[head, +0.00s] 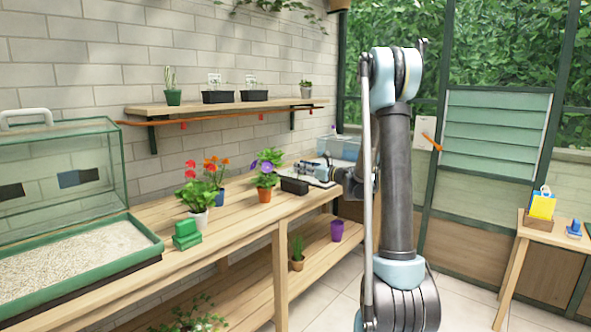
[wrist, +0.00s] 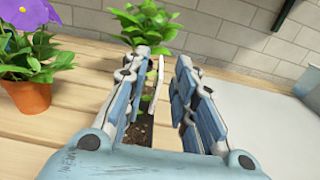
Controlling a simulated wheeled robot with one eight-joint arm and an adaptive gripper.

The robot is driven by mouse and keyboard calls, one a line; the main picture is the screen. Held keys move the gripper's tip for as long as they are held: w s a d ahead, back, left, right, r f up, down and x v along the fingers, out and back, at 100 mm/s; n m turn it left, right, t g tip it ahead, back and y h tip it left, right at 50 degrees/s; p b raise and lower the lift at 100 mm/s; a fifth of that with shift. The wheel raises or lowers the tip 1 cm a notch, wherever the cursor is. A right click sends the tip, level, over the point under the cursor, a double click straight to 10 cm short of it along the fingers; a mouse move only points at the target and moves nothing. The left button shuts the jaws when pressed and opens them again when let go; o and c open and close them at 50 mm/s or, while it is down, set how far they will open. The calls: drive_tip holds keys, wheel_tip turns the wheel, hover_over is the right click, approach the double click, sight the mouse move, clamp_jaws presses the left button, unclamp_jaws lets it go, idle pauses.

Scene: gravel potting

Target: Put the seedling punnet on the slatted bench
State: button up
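The seedling punnet, a small black tray (head: 294,187), sits on the slatted bench (head: 205,232) near its right end, in front of my gripper in the head view. My gripper (head: 308,170) is low over the bench, just behind and right of the punnet. In the wrist view the fingers (wrist: 166,75) stand apart. Dark soil (wrist: 138,132), a white label (wrist: 154,82) and green leaves show between and beyond them. Bare wood shows between the soil and the right finger, so I see no grip. The fingers hide much of the punnet.
A purple flower in an orange pot (head: 264,195) stands just left; it also shows in the wrist view (wrist: 30,95). A pale grey sheet or tray (wrist: 255,115) lies right. Red flowers (head: 197,218) and green blocks (head: 186,235) stand further left. A wall shelf (head: 215,108) holds similar black punnets.

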drive_tip(key=s+d+f+n+g+h, duration=0.25)
drive_tip(key=s+n, duration=0.45)
drive_tip(key=s, duration=0.7)
drive_tip(key=s+d+f+n+g+h, duration=0.25)
drive_tip(key=s+n, duration=0.45)
drive_tip(key=s, duration=0.6)
drive_tip(key=s+d+f+n+g+h, duration=0.1)
drive_tip(key=s+d+f+n+h, duration=0.2)
drive_tip(key=s, duration=0.5)
drive_tip(key=s+d+f+n+g+h, duration=0.1)
drive_tip(key=s+d+f+n+h, duration=0.2)
drive_tip(key=s+d, duration=0.5)
drive_tip(key=s+d+f+n+g+h, duration=0.1)
drive_tip(key=s+d+f+n+h, duration=0.2)
drive_tip(key=s, duration=0.5)
drive_tip(key=d+f+n, duration=0.1)
drive_tip(key=d+n, duration=0.1)
drive_tip(key=shift+d+f+n+g, duration=0.15)
drive_tip(key=shift+f+n+g, duration=0.05)
drive_tip(key=shift+n+g, duration=0.2)
drive_tip(key=shift+w, duration=0.1)
drive_tip(key=shift+w+f, duration=0.2)
drive_tip(key=shift+w, duration=0.25)
